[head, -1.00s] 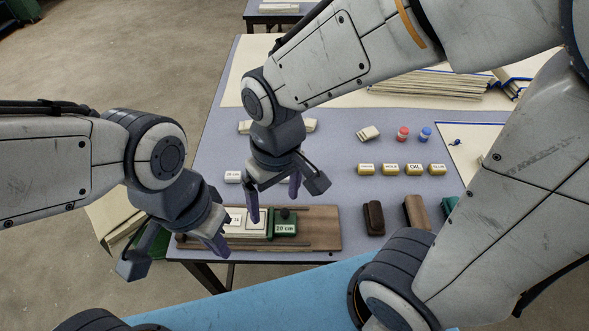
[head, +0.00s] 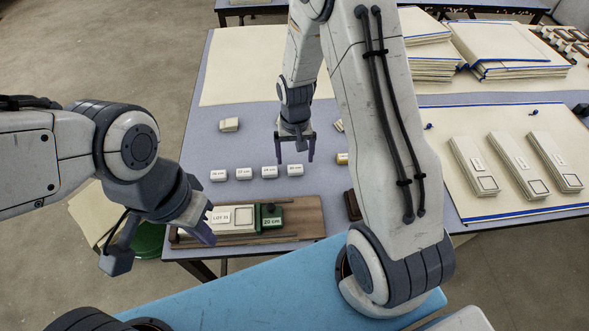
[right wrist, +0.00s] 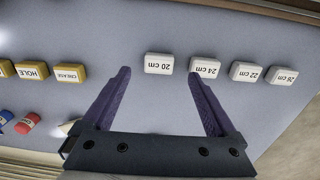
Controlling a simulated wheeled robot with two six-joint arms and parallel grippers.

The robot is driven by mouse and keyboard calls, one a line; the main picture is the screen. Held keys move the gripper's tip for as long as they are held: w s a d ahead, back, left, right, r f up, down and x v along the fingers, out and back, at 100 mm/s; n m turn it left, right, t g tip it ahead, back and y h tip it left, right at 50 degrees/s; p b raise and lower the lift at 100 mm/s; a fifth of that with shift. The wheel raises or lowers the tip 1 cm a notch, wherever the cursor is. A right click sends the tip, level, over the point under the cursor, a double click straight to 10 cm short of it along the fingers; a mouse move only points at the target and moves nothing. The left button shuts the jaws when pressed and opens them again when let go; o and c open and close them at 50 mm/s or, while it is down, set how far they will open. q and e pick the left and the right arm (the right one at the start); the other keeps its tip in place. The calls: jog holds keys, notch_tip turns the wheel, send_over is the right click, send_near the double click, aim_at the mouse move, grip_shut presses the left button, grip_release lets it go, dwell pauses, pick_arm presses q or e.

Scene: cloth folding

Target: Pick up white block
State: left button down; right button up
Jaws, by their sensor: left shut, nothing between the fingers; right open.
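Several small white blocks stand in a row on the table, labelled in centimetres. The 20 cm block (head: 295,170) is at the right end of the row in the head view; the 24 cm block (head: 269,171) is left of it. My right gripper (head: 296,158) is open just above and behind the 20 cm block. In the right wrist view, the 20 cm block (right wrist: 158,63) lies ahead of the open fingers (right wrist: 159,74), between their lines and apart from them. The 24 cm block (right wrist: 205,67) lies ahead of one fingertip. My left gripper (head: 202,236) is shut and empty by the wooden board.
Yellow labelled blocks (right wrist: 70,74) stand beside the white row. Another white piece (head: 229,125) lies behind. My right arm hides part of the table.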

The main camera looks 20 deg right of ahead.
aim_at(296, 170)
notch_tip(296, 170, down, 5)
jog(key=shift+s+f, duration=0.1)
jog(key=shift+s, duration=0.05)
jog(key=c, duration=1.4)
jog(key=shift+c, duration=0.2)
jog(key=shift+r, duration=0.2)
